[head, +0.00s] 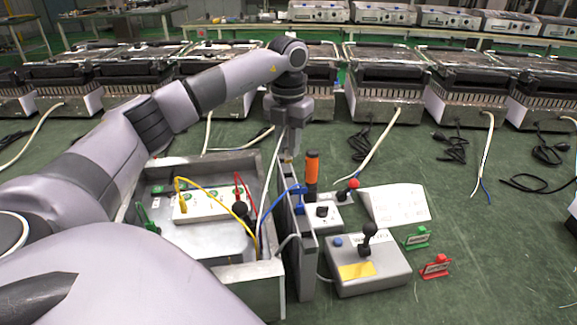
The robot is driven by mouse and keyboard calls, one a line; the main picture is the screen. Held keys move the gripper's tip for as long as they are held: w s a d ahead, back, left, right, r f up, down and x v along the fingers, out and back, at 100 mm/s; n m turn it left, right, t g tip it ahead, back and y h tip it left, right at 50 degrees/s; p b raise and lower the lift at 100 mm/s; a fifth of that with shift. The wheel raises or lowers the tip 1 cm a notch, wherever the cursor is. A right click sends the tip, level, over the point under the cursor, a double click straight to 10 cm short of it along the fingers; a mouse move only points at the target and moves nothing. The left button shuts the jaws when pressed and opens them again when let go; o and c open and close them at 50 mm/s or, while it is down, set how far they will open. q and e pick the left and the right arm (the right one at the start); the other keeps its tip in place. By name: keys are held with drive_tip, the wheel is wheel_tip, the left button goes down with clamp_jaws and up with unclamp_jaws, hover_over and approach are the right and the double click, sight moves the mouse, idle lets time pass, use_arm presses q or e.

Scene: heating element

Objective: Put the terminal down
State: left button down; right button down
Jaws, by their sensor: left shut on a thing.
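My left gripper (288,152) points down above the top edge of an upright grey panel (304,245). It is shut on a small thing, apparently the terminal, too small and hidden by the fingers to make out. An open metal box (165,162) lies left of the panel. In it is a white terminal block (205,206) with yellow and red wires. A blue clip (298,189) with a blue wire sits at the panel, below the gripper. My right gripper is not in view.
Right of the panel stand an orange handle (312,168), a grey control box (368,265) with a black lever, a white sloped plate (398,204), a green stand (417,239) and a red stand (436,266). Heaters (380,95) line the back.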

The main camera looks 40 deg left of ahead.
sight(288, 156)
use_arm(q)
drive_tip(key=shift+f, duration=2.7)
drive_tip(key=shift+f, duration=0.15)
drive_tip(key=c, duration=1)
unclamp_jaws()
wheel_tip(288, 156, up, 11)
drive_tip(key=shift+r+p, duration=0.1)
drive_tip(key=shift+p, duration=0.25)
drive_tip(key=shift+r, duration=0.6)
